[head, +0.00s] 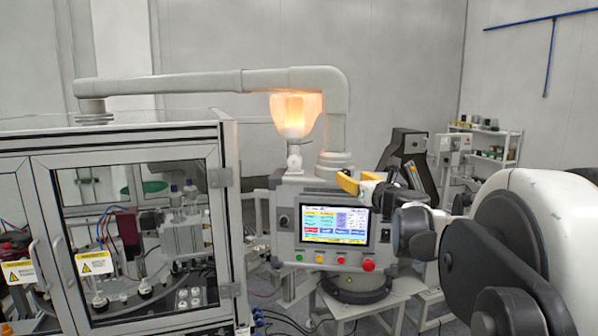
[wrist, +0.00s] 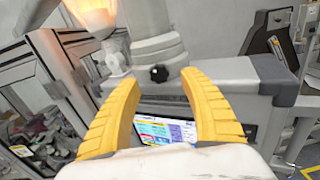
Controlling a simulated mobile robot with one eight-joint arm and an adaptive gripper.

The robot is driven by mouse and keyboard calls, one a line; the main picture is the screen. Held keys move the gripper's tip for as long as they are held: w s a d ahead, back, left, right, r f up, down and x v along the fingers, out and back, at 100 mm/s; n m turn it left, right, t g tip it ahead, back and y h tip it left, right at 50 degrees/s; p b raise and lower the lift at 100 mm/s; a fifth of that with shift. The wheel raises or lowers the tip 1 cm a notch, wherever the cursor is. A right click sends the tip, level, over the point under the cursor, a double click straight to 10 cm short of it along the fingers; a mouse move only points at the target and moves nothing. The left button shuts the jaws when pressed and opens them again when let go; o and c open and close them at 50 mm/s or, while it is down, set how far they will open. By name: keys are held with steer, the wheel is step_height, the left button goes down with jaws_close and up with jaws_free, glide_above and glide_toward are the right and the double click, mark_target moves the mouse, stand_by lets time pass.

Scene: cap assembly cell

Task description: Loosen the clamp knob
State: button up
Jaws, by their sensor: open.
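The clamp knob (wrist: 159,73) is a small black knob on the grey column joint behind the control panel. It shows near the middle of the wrist view, beyond my fingertips. My gripper (wrist: 158,78) has two yellow fingers spread wide apart with nothing between them. The knob appears in the gap between the fingers but farther off, not touched. In the head view my gripper (head: 358,182) is above the top right of the control panel (head: 325,228). The knob cannot be made out in the head view.
A lit orange lamp (head: 294,115) stands left of the grey support pipe (head: 335,110). A glazed machine enclosure (head: 140,225) fills the left side. A dark angled device (head: 405,155) stands behind my gripper, and a shelf trolley (head: 490,145) is at the back right.

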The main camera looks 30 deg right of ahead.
mark_target(347, 174)
steer(key=shift+p+x, duration=0.4)
steer(key=shift+x, duration=1.75)
jaws_close()
